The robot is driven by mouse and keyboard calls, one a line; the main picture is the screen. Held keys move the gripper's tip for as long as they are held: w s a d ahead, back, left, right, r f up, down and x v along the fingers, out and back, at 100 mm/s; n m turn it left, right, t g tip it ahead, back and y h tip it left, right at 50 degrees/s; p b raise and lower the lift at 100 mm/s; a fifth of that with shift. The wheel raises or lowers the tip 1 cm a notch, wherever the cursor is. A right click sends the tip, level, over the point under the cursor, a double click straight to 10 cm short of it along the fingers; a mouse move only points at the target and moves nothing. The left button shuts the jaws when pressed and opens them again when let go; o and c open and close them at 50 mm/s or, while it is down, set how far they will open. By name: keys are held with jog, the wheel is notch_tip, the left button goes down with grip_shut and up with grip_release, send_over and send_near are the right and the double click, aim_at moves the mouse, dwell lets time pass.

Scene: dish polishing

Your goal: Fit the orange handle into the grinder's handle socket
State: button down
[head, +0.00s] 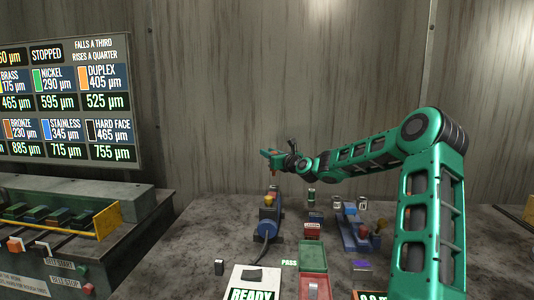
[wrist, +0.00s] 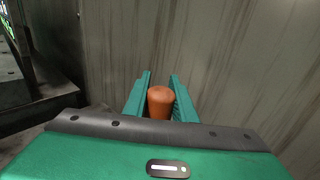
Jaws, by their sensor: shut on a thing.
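The orange handle (wrist: 160,101) is a rounded cylinder between the two green fingers of my gripper (wrist: 160,92) in the wrist view. The fingers are shut on it. In the head view my gripper (head: 271,155) is raised above the back of the bench, and a small orange part of the handle (head: 273,173) shows just below it. A blue tool (head: 268,223), which looks like the grinder, lies on the bench below my gripper, with a yellow part on top and a dark cord. The handle is apart from it. The handle socket is too small to make out.
A blue fixture (head: 354,232) stands to the right on the grey bench (head: 205,237). A conveyor machine (head: 120,240) is at left; a wall stands behind.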

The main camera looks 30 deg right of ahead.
jog(key=shift+f, duration=1.85)
jog(key=shift+s+d+f, duration=0.1)
jog(key=shift+f, duration=1.35)
dwell(0.4)
jog(key=c, duration=1.4)
grip_release()
jog(key=s, duration=1)
jog(key=shift+s+d+f, duration=0.1)
jog(key=shift+s+d, duration=0.15)
jog(key=shift+s, duration=0.1)
